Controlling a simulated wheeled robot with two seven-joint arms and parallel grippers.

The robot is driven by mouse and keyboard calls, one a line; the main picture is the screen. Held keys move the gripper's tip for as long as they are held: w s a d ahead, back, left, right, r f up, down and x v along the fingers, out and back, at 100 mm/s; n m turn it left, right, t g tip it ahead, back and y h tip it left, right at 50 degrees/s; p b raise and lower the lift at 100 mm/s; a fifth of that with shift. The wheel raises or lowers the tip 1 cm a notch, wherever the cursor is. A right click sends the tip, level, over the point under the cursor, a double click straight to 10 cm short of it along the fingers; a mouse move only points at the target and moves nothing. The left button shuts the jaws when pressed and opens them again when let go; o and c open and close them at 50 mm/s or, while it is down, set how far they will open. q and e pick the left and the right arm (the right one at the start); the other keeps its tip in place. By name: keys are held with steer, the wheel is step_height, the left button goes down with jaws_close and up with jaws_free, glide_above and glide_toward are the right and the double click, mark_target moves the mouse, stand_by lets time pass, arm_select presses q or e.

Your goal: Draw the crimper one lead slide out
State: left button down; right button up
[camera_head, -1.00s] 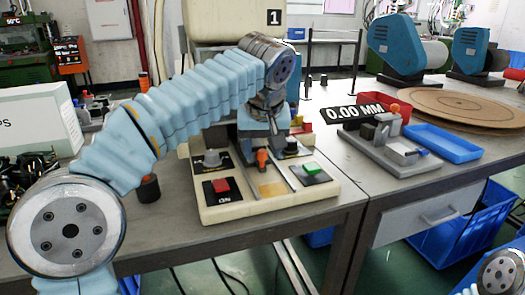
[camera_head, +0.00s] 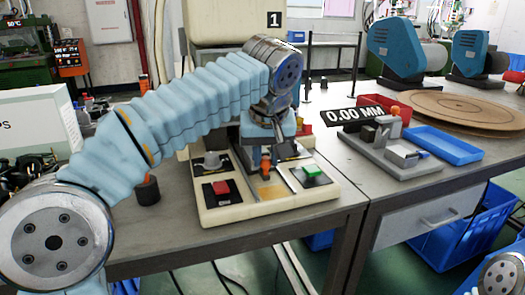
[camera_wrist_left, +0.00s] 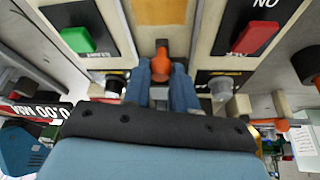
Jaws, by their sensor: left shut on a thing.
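Crimper one (camera_head: 325,208), a cream machine marked with a 1, stands on the grey bench in the head view. The orange knob (camera_head: 266,166) of its lead slide sits in the middle channel between the two button panels. My left gripper (camera_head: 265,153) reaches down over it and is shut on it. In the left wrist view the blue fingers (camera_wrist_left: 163,78) close on both sides of the orange knob (camera_wrist_left: 161,57). The slide body is mostly hidden behind the gripper. My right gripper is out of view; only part of my right arm shows at lower right.
A red button (camera_head: 221,188) and a green button (camera_head: 312,170) flank the channel. A tan plate (camera_head: 271,192) lies in front of the knob. To the right are a grey gauge (camera_head: 400,160) and a blue tray (camera_head: 447,146). A black cylinder (camera_head: 147,192) stands left.

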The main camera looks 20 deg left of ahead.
arm_select(q)
steer(key=s+d, duration=0.4)
steer(key=s, duration=0.2)
steer(key=shift+s+d, duration=0.35)
steer(key=c, duration=1)
jaws_free()
steer(key=shift+s, duration=0.15)
steer(key=shift+o, duration=0.5)
steer(key=shift+r, duration=0.1)
steer(key=p+v, duration=0.4)
steer(key=v, duration=0.9)
steer(key=shift+r, duration=0.3)
